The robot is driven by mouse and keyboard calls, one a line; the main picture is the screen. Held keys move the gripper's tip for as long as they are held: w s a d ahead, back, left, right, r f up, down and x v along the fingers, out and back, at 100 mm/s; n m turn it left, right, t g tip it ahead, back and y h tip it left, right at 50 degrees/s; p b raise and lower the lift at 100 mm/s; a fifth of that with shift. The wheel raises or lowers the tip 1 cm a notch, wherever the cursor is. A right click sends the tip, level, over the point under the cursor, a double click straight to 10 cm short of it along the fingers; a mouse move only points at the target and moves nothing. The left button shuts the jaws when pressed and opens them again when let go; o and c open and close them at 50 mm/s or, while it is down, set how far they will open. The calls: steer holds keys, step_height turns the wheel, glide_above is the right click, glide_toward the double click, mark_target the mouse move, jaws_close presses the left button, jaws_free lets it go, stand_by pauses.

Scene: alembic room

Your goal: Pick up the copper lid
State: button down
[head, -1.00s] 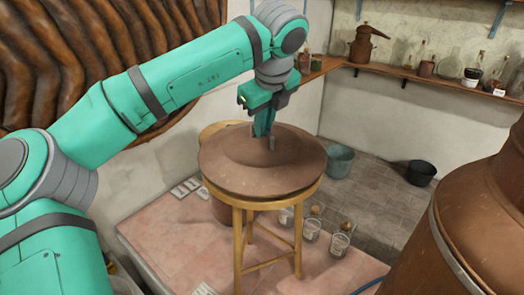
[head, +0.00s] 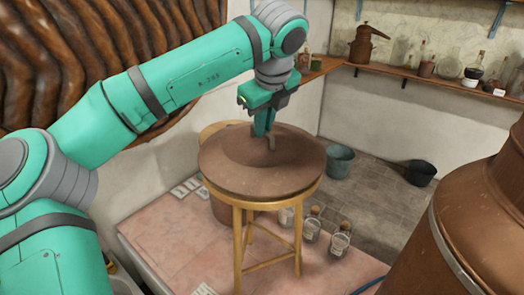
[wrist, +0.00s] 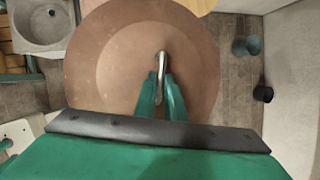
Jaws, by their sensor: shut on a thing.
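The copper lid (head: 235,165) is a wide, round, reddish-brown disc with a raised middle. It lies over the top of a wooden stool (head: 238,235) in the head view; I cannot tell whether it touches the seat. It also fills the upper middle of the wrist view (wrist: 100,65). My gripper (head: 265,137) is above the middle of the lid, pointing down. In the wrist view my gripper (wrist: 160,90) is shut on the lid's metal handle (wrist: 161,62), with the handle between the green fingers.
A large copper vessel (head: 470,215) stands at the right front. Several glass jars (head: 312,228) stand on the tiled platform (head: 165,235) beside the stool. Two buckets stand on the floor behind, one grey-blue (head: 340,160) and one dark (head: 420,173). A shelf (head: 430,82) with bottles runs along the back wall.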

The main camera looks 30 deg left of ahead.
steer(key=shift+r, duration=0.15)
steer(key=shift+r, duration=0.95)
steer(key=s+d+r, duration=0.9)
steer(key=d+r, duration=0.1)
steer(key=r, duration=0.1)
steer(key=shift+d, duration=0.25)
steer(key=c, duration=2.5)
jaws_free()
steer(key=shift+s, duration=0.1)
jaws_close()
steer(key=shift+f, duration=0.1)
